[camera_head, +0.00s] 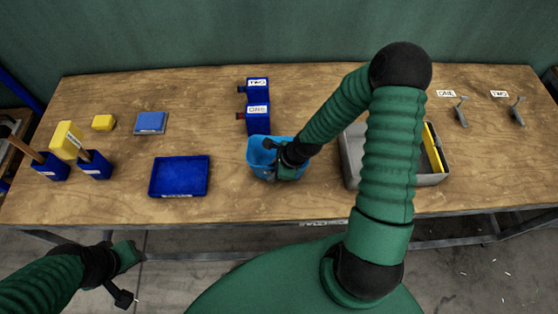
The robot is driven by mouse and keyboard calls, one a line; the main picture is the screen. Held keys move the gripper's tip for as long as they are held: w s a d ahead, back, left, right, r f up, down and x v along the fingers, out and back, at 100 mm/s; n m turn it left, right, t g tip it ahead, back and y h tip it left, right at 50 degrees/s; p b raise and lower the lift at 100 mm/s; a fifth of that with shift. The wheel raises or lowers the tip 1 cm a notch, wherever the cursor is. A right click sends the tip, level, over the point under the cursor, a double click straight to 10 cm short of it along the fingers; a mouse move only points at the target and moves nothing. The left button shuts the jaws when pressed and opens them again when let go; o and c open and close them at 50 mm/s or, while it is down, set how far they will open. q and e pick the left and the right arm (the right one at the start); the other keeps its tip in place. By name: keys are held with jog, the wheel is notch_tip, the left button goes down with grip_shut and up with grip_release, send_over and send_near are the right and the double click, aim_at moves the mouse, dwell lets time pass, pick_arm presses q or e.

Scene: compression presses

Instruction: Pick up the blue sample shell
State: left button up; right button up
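A light blue open-topped container (259,151) stands near the front middle of the table; it may be the blue sample shell. My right gripper (284,170) reaches down over its right side and hides part of it. The fingers overlap the container, and I cannot tell whether they grip it. A flat blue block (151,122) with a white label lies at the back left; it could also be the shell. My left gripper (127,276) hangs in front of the table at lower left, away from the objects. Its finger opening is unclear.
A dark blue tray (180,176) lies left of the container. Blue blocks labelled ONE and TWO (257,105) stand behind it. A grey tray (352,170) with a yellow piece (433,148) is partly behind my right arm.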

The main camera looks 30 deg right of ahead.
jog(key=shift+a, duration=0.15)
jog(key=shift+a, duration=0.1)
jog(key=shift+c, duration=0.8)
grip_shut()
jog(key=shift+s, duration=0.1)
